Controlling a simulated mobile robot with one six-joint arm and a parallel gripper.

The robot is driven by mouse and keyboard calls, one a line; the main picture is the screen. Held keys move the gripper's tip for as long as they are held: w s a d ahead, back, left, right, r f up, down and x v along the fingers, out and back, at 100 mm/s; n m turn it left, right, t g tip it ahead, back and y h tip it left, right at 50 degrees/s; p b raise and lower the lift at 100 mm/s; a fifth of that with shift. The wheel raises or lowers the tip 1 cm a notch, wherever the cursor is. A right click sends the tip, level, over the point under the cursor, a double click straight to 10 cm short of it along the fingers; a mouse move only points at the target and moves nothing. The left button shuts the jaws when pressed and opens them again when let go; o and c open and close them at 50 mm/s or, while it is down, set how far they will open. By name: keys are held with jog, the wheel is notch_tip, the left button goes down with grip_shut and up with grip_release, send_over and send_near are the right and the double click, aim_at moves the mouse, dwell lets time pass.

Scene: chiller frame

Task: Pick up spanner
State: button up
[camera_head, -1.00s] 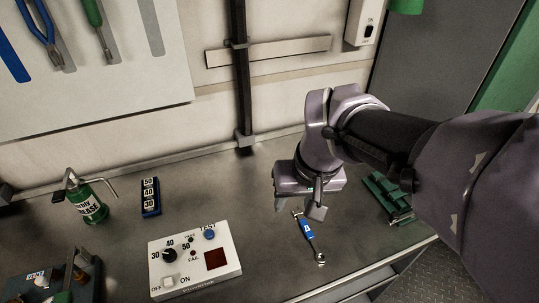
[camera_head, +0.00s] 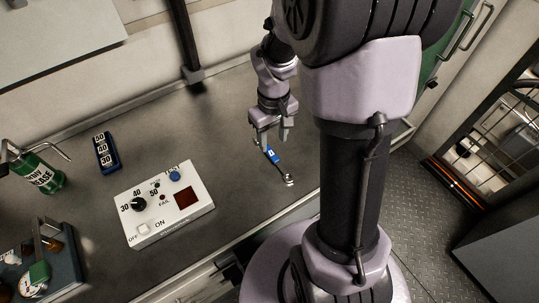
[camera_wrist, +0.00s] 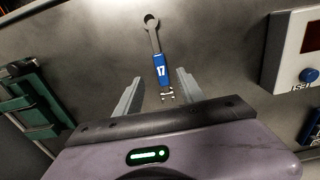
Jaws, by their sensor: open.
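The spanner (camera_head: 272,156) lies on the grey bench, a blue-gripped tool with metal ends. In the wrist view the spanner (camera_wrist: 160,66) points away from me, with the number 17 on its blue grip and a ring at its far end. My gripper (camera_head: 270,140) is open and empty, close to the near end of the spanner. In the wrist view the fingers of my gripper (camera_wrist: 156,88) stand on either side of the spanner's near jaw end, apart from it.
A white test box (camera_head: 163,205) with a knob and buttons stands to the left of the spanner. A blue block (camera_head: 106,152) with numbers and a green grease can (camera_head: 42,172) are farther left. A green object (camera_wrist: 28,100) lies on the other side in the wrist view.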

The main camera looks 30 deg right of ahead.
aim_at(271, 153)
jog(key=f+b, duration=0.1)
jog(key=f, duration=0.1)
jog(key=f+b, duration=0.1)
jog(key=f, duration=0.1)
jog(key=f+b, duration=0.1)
jog(key=f, duration=0.1)
jog(key=shift+w+a, duration=0.1)
jog(key=shift+w, duration=0.3)
jog(key=shift+r, duration=0.1)
grip_shut()
